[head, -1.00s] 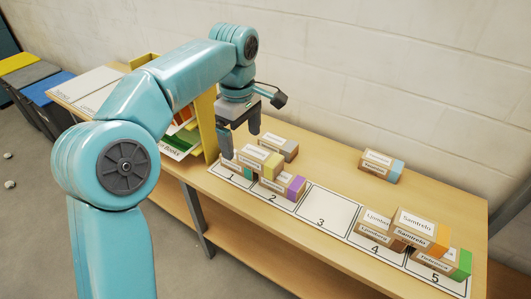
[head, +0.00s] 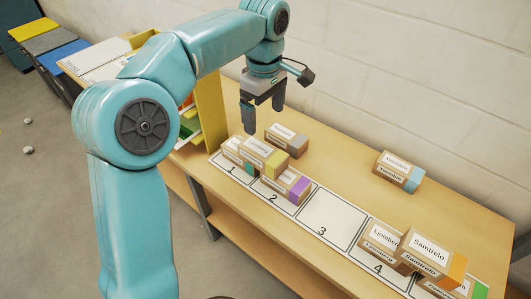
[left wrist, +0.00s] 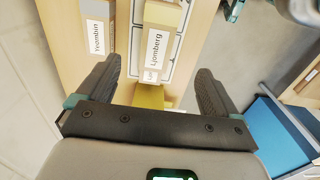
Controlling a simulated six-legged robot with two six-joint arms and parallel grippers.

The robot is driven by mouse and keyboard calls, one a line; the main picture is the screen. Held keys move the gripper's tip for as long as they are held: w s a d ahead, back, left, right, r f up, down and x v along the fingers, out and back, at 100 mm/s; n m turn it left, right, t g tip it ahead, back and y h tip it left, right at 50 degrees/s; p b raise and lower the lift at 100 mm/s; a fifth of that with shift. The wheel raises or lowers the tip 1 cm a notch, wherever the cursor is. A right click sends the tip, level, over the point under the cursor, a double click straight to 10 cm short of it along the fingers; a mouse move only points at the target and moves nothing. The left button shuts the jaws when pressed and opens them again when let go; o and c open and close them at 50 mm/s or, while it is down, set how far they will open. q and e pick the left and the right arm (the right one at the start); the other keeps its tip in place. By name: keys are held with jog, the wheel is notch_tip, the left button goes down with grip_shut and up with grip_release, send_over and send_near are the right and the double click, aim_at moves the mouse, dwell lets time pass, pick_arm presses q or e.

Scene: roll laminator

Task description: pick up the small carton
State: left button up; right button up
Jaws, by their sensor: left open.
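Several small cartons stand on the table; the frames do not show which one is meant. A carton with a yellow end (head: 265,152) rests on top of a teal-ended carton (head: 233,150) and a purple-ended carton (head: 285,184), over spaces 1 and 2. A grey-ended carton (head: 283,137) stands behind them. My left gripper (head: 263,115) is open and empty, pointing down above this group. In the left wrist view, a carton labelled Ljomberg (left wrist: 158,45) lies ahead of the open fingers, with a carton labelled Yeombin (left wrist: 97,28) to its left. My right gripper is not in view.
A blue-ended carton (head: 397,170) stands alone near the wall. More cartons, one with an orange end (head: 430,256), are piled around spaces 4 and 5. Space 3 (head: 331,219) is empty. A yellow upright panel (head: 211,110) stands close left of the gripper.

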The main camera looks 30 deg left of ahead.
aim_at(265, 151)
pick_arm(q)
jog(key=f+b, duration=0.1)
jog(key=f, duration=0.8)
jog(key=shift+s, duration=0.2)
jog(key=f, duration=0.6)
jog(key=shift+w+b, duration=0.35)
jog(key=shift+w, duration=0.05)
jog(key=shift+s+r, duration=0.1)
jog(key=c, duration=1.2)
jog(key=shift+c, duration=0.2)
